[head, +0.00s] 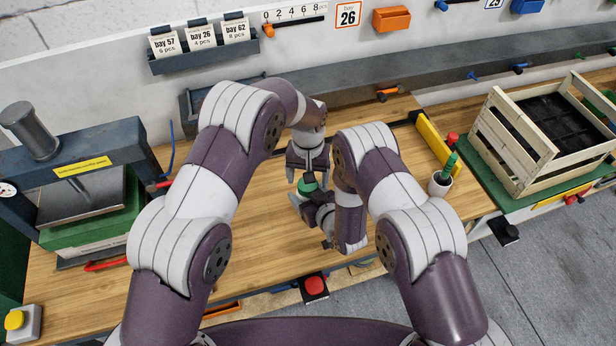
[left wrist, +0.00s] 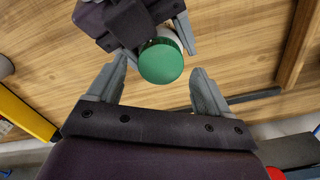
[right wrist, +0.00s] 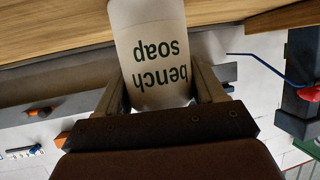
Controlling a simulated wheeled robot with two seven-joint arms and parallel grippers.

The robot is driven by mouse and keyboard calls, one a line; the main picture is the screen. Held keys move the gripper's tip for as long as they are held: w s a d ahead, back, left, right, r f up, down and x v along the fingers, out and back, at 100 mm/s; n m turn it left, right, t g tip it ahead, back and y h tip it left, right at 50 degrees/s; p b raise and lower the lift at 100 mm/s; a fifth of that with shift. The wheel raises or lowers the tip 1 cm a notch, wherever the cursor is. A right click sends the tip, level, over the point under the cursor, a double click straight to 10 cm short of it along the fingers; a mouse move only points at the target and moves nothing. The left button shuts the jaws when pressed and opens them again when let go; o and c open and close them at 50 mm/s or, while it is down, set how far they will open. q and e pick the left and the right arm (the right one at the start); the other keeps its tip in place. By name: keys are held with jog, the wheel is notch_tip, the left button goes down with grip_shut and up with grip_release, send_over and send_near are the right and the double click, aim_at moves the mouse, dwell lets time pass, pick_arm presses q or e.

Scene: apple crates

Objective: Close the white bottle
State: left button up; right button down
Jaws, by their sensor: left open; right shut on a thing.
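The white bottle (right wrist: 152,50), lettered "bench soap", is clasped between the fingers of my right gripper (head: 308,200) over the workbench. Its upper part is hidden behind the gripper in the right wrist view. A round green cap (left wrist: 161,63) shows at the bottle's top in the left wrist view, with a bit of white bottle behind it. The cap also shows small in the head view (head: 307,186). I cannot tell whether it is screwed tight. My left gripper (head: 308,172) is open just above the cap, pointing down, with its fingers apart on either side and not closed on it.
A cup with a green-handled tool (head: 440,184) and a yellow bar (head: 434,140) are to the right. A wooden crate (head: 520,150) stands far right. A press (head: 85,180) stands at the left. A red button (head: 314,286) is at the front edge.

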pick_arm(q)
notch_tip(320, 180, up, 4)
jog(key=shift+f, duration=0.15)
jog(key=shift+c, duration=0.2)
jog(key=shift+r, duration=0.25)
notch_tip(320, 180, up, 2)
jog(key=n, duration=0.3)
jog(key=shift+d+r+n, duration=0.1)
jog(key=shift+r+n, duration=0.05)
jog(key=shift+n, duration=0.15)
jog(key=shift+s+r+n, duration=0.1)
jog(key=shift+r+n, duration=0.1)
jog(key=shift+n, duration=1)
jog(key=n, duration=0.4)
jog(key=shift+s, duration=0.2)
